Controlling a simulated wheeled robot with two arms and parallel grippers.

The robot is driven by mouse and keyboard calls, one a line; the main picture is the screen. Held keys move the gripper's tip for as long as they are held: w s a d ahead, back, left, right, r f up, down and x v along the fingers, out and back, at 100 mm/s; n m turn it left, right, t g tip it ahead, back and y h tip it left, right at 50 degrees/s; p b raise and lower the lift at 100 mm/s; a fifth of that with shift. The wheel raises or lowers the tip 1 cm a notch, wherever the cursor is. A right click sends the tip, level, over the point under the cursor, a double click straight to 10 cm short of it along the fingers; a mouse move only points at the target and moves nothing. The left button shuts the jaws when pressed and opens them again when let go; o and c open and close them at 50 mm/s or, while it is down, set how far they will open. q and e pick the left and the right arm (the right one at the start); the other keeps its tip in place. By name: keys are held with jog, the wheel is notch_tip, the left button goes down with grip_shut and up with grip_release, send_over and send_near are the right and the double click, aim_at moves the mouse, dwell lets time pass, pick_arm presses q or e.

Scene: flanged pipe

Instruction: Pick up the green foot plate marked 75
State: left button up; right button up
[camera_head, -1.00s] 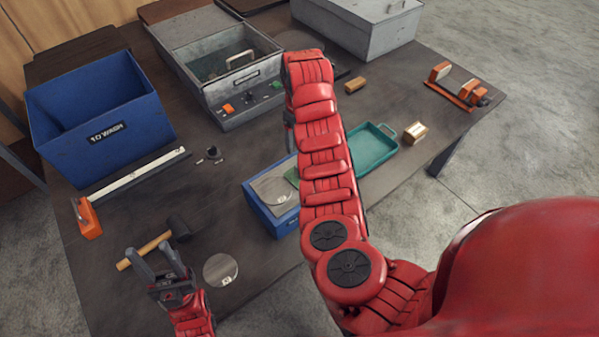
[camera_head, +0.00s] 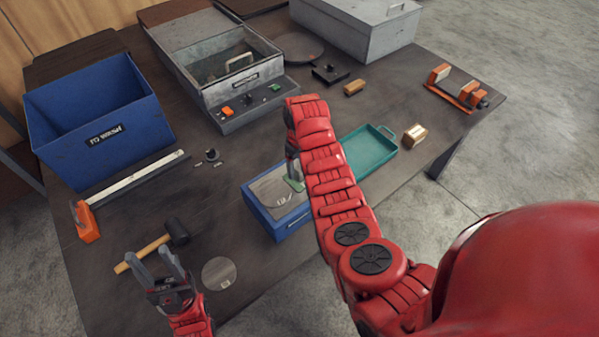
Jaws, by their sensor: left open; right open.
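A small green piece (camera_head: 293,184), likely the foot plate, shows at the right side of the blue tray (camera_head: 272,224). It is partly hidden by my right arm and no number can be read on it. My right gripper (camera_head: 294,168) points down just above the green piece. Its fingers are mostly hidden behind my arm, and contact cannot be told. My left gripper (camera_head: 150,254) is open and empty at the front left, by the hammer (camera_head: 176,232).
A round grey disc (camera_head: 219,273) lies right of my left gripper. A teal tray (camera_head: 369,152) is beyond my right arm. A blue bin (camera_head: 107,140) and a grey machine box (camera_head: 232,117) stand behind. Wooden blocks (camera_head: 414,135) lie to the right.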

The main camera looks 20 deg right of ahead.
jog(key=shift+f, duration=0.7)
grip_shut()
dwell(1.0)
